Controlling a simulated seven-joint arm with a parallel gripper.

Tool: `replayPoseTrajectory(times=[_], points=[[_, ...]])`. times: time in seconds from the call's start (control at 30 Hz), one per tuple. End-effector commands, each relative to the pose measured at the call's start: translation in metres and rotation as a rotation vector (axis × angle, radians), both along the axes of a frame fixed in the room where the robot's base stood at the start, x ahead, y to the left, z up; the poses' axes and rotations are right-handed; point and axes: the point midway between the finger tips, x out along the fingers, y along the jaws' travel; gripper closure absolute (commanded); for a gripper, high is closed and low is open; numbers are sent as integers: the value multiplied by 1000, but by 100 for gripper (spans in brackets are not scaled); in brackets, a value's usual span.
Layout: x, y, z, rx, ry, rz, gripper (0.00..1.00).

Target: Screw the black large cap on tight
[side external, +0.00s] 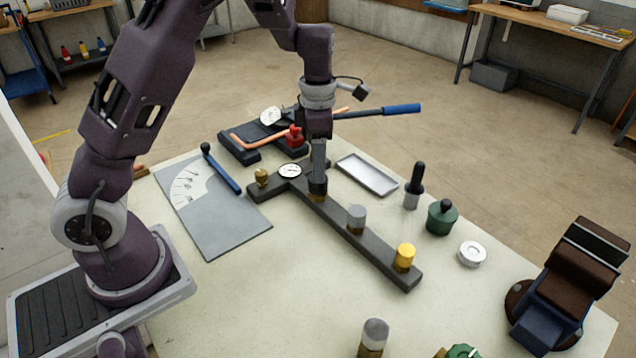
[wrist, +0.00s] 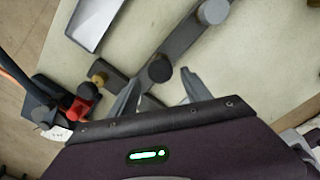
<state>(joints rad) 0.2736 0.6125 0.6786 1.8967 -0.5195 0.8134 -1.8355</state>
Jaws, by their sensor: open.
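The black large cap (side external: 318,186) sits upright on a brass-coloured fitting on the dark T-shaped bar (side external: 335,217). In the wrist view the black cap (wrist: 159,69) shows between my fingertips, with a gap on each side. My gripper (side external: 319,168) is open and points down directly over the cap. The fingers partly hide the cap's top in the side view, and I cannot tell their exact height against it. How tightly the cap sits is not visible.
A metal tray (side external: 367,176), a black-handled tool (side external: 414,185) and a green jar (side external: 441,218) stand to the right. A grey plate (side external: 222,228) lies left.

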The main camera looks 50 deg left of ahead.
Motion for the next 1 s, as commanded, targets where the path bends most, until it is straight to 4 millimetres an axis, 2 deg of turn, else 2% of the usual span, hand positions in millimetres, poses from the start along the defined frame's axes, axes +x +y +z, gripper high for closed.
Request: replayPoseTrajectory(times=[0.1,0.33,0.73,1.0], points=[[0,0,0,-1,1,87,43],[0,0,-2,-1,2,85,43],[-1,0,-43,0,4,83,43],[0,0,-51,0,1,81,43]])
